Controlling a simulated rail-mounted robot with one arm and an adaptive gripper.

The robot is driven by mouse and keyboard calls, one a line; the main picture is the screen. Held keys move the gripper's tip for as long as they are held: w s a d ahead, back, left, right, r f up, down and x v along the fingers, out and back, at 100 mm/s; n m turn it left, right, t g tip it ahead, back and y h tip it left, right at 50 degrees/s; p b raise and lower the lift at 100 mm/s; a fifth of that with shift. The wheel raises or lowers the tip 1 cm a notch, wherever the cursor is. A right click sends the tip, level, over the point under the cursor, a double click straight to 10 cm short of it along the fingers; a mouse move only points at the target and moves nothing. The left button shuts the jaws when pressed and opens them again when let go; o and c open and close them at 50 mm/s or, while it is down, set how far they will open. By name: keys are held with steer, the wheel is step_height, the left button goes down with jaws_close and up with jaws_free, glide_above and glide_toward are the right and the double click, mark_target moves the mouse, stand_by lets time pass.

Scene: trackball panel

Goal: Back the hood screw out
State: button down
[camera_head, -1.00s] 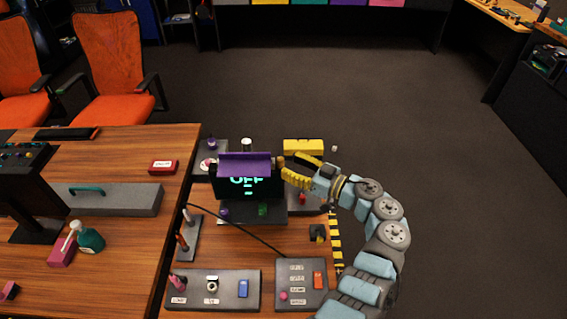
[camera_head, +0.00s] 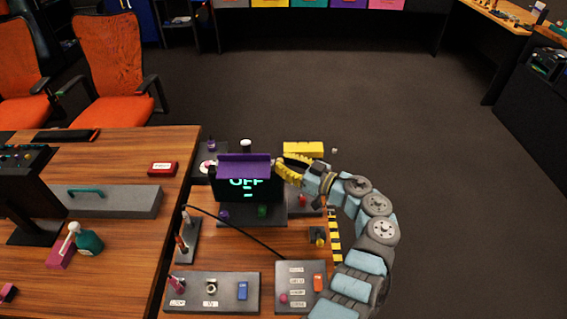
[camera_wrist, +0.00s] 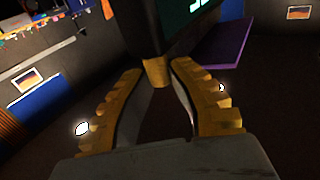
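The display box (camera_head: 247,187) stands on the panel with a purple hood (camera_head: 245,167) on top; its screen reads OFF. My gripper (camera_head: 281,161) is at the box's upper right side, fingers pointing left. In the wrist view a brass-coloured knob, apparently the hood screw (camera_wrist: 156,71), juts from the dark box between my two yellow fingertips (camera_wrist: 155,76). The fingers stand apart, one on each side of it; I cannot tell whether they touch it. The purple hood edge (camera_wrist: 222,50) shows at upper right there.
A yellow block (camera_head: 303,149) lies just behind my gripper. A dark cable (camera_head: 235,226) runs across the panel's front. Switch plates (camera_head: 212,292) stand nearest. A wooden desk (camera_head: 120,205) is at left; open floor lies behind and right.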

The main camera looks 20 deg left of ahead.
steer(key=shift+w+d+f+g+b, duration=0.15)
steer(key=shift+f+b, duration=0.1)
steer(key=shift+b, duration=0.15)
steer(key=shift+w+f+g+b, duration=0.15)
steer(key=shift+f+b, duration=0.1)
steer(key=shift+b, duration=0.15)
stand_by(0.9)
steer(key=shift+s, duration=0.1)
steer(key=c, duration=1.4)
jaws_free()
steer(key=shift+c, duration=0.2)
steer(key=o, duration=0.5)
steer(key=shift+w+r+n, duration=0.25)
steer(key=shift+n, duration=0.05)
steer(key=shift+s, duration=0.15)
steer(key=d, duration=0.4)
steer(key=s+d, duration=0.1)
steer(key=d, duration=0.6)
steer(key=shift+s+d, duration=0.35)
steer(key=shift+d, duration=0.05)
